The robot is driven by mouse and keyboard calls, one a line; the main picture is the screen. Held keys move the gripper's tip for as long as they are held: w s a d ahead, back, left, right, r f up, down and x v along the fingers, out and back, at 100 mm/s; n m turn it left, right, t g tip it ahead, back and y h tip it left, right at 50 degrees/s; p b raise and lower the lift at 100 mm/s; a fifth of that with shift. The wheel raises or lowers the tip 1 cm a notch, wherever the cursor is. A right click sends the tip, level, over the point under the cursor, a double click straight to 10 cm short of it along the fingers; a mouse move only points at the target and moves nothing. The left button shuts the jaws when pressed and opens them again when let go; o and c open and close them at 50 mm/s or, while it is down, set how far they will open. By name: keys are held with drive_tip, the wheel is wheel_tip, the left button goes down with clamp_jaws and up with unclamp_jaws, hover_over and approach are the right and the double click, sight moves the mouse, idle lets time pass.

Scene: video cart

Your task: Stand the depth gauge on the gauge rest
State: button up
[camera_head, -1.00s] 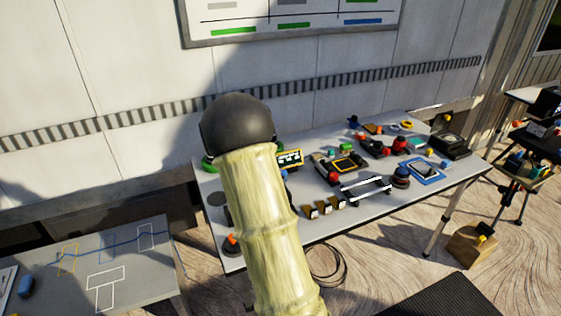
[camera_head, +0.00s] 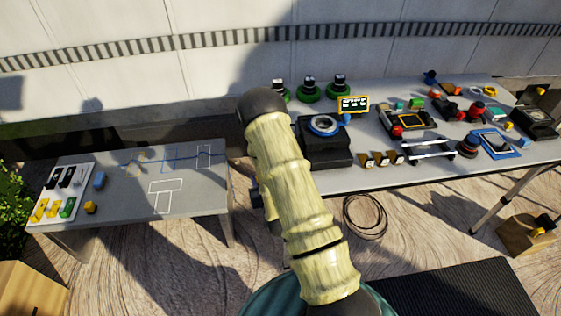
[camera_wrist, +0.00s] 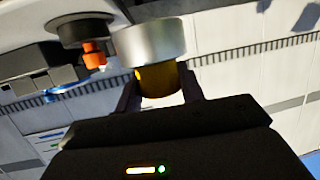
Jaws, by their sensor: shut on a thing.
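In the wrist view my gripper (camera_wrist: 160,92) is shut on a yellow cylinder with a wide silver round head, which I take to be the depth gauge (camera_wrist: 150,42). The gauge is held clear of the table, and the wrist view is close to upside down. Behind it, at upper left, an orange piece (camera_wrist: 93,54) sits on a dark round base (camera_wrist: 80,27); I cannot tell whether this is the gauge rest. In the head view my arm hides my gripper and the held gauge.
The grey main table (camera_head: 340,180) carries a black box with a blue ring (camera_head: 322,126), several devices, and three green-based stands (camera_head: 307,92) at the back. A low side table (camera_head: 120,200) with drawn outlines stands at left. A cable coil (camera_head: 365,216) lies on the floor.

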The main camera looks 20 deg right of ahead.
drive_tip(key=shift+n+y, duration=0.4)
drive_tip(key=shift+y, duration=0.1)
drive_tip(key=a+f, duration=0.1)
drive_tip(key=f, duration=0.1)
drive_tip(key=a+f+b, duration=0.1)
drive_tip(key=shift+s+a+f, duration=0.25)
drive_tip(key=shift+a, duration=0.1)
wheel_tip(320, 180, down, 9)
drive_tip(key=b, duration=0.9)
drive_tip(key=shift+a+r, duration=0.15)
drive_tip(key=shift+a, duration=0.05)
drive_tip(key=shift+w+d, duration=0.1)
